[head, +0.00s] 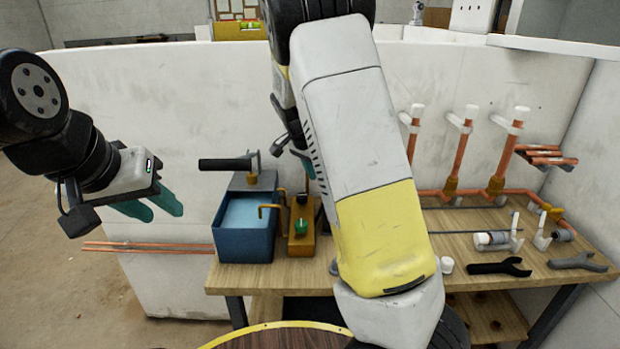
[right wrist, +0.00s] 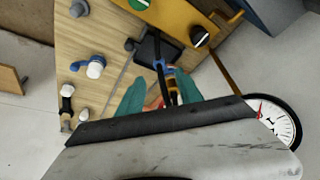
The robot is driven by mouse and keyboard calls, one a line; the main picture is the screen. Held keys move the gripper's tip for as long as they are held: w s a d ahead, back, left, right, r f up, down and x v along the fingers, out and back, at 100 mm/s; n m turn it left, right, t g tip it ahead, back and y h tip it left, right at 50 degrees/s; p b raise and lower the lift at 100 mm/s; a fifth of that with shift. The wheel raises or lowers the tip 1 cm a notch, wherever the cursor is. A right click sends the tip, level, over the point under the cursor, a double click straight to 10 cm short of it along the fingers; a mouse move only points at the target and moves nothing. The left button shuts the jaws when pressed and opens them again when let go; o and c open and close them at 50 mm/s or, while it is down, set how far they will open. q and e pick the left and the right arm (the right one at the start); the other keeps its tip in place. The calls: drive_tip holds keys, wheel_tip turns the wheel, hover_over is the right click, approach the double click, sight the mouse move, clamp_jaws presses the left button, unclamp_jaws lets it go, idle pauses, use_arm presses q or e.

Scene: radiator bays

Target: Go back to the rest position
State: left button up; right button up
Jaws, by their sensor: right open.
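My left gripper (head: 162,212) hangs at the left of the head view, over the floor left of the workbench. Its two green fingers are apart with nothing between them. My right gripper shows in the right wrist view (right wrist: 160,98), its green fingers spread. A dark and orange item (right wrist: 171,82) appears between the fingers from this angle; I see no grip on it. In the head view my right arm crosses the middle and hides much of the right gripper; only a bit of green finger shows beside the blue tank.
The wooden workbench (head: 480,223) carries a blue water tank (head: 243,232), an orange valve block (head: 301,240), a dark wrench (head: 500,267) and a grey wrench (head: 577,262). Copper pipes (head: 498,160) stand at the right. A gauge (right wrist: 277,120) shows in the right wrist view. Floor at left is free.

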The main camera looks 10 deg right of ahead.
drive_tip(key=shift+r, duration=0.1)
drive_tip(key=s+a+r+n+t+y, duration=0.1)
drive_tip(key=s+r+n, duration=0.3)
drive_tip(key=s, duration=0.5)
drive_tip(key=s+a+r+n+t+y, duration=0.1)
drive_tip(key=s+r+n+y, duration=0.2)
drive_tip(key=s, duration=0.7)
drive_tip(key=s+a+r+n+t+y, duration=0.1)
drive_tip(key=s+a+r+n, duration=0.1)
drive_tip(key=s+r+n, duration=0.3)
drive_tip(key=s+r, duration=0.2)
drive_tip(key=s, duration=0.2)
drive_tip(key=shift+s+t+y, duration=0.35)
drive_tip(key=shift+t+y, duration=0.05)
